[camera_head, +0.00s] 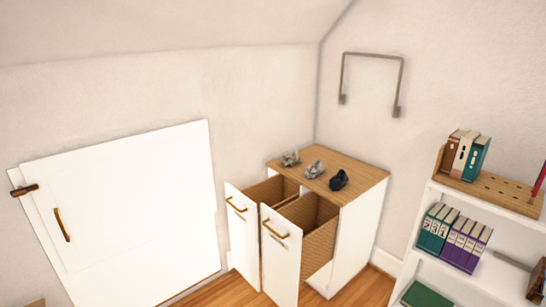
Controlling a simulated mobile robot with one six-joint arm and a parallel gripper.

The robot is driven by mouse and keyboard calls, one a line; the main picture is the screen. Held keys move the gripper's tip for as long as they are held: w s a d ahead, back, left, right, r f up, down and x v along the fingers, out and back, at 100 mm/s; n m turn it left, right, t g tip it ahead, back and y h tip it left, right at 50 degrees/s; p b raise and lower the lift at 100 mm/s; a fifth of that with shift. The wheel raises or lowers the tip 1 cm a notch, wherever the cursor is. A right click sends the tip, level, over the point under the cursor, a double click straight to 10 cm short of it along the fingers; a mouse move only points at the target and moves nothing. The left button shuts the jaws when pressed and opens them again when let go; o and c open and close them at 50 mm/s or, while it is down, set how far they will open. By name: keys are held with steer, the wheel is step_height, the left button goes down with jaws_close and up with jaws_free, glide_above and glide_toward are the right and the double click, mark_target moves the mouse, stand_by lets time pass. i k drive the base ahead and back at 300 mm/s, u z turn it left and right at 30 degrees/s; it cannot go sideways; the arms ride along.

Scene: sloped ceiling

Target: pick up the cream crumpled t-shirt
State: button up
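Three small crumpled cloth items lie in a row on the wooden top of a white cabinet (363,181). The left one (290,159) looks grey-olive, the middle one (315,170) pale grey, and the right one (338,180) dark navy. None is plainly cream at this size; I cannot tell which of the two paler ones is the cream t-shirt. All three lie apart from one another. I cannot make out my gripper in this view.
Two tall cabinet drawers (281,258) stand pulled out at the front. A white panel door (130,215) with a brass handle is at left. A white shelf unit (487,197) with books is at right. A metal wall bar (374,56) hangs above the cabinet.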

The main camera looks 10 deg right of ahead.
mark_target(292, 159)
steer(key=u, duration=0.55)
steer(key=i, duration=1.5)
steer(key=u, duration=0.25)
